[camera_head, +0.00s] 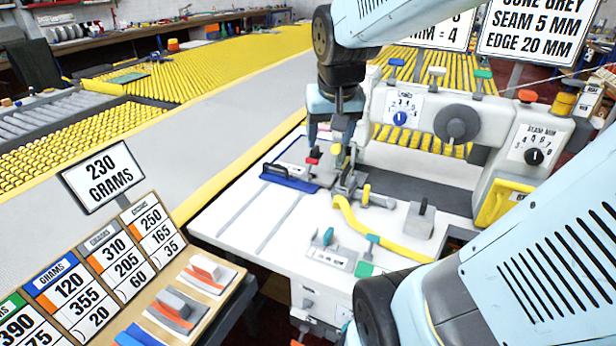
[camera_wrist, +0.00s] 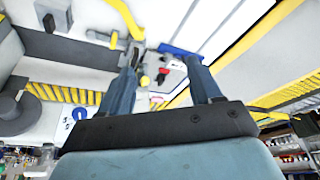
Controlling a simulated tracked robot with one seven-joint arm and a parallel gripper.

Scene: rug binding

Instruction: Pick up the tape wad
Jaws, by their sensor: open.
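I cannot make out a tape wad with certainty. A yellow tape (camera_head: 378,232) runs in a curve over the white machine bed, from near the sewing foot (camera_head: 346,182); it also shows at the top of the wrist view (camera_wrist: 128,18). My gripper (camera_head: 333,135) points down above the bed, behind the foot. In the wrist view my gripper (camera_wrist: 164,70) has its two fingers well apart with nothing held between them. A small red piece (camera_head: 313,160) on a dark mount shows below the fingers; it also lies between the fingertips in the wrist view (camera_wrist: 163,71). Contact cannot be seen.
The machine head (camera_head: 457,122) with its dials stands close right of my gripper. A blue plate with a dark handle (camera_head: 289,178) lies left. A grey block (camera_head: 420,218) stands on the bed's right. The bed's front left (camera_head: 243,222) is clear.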

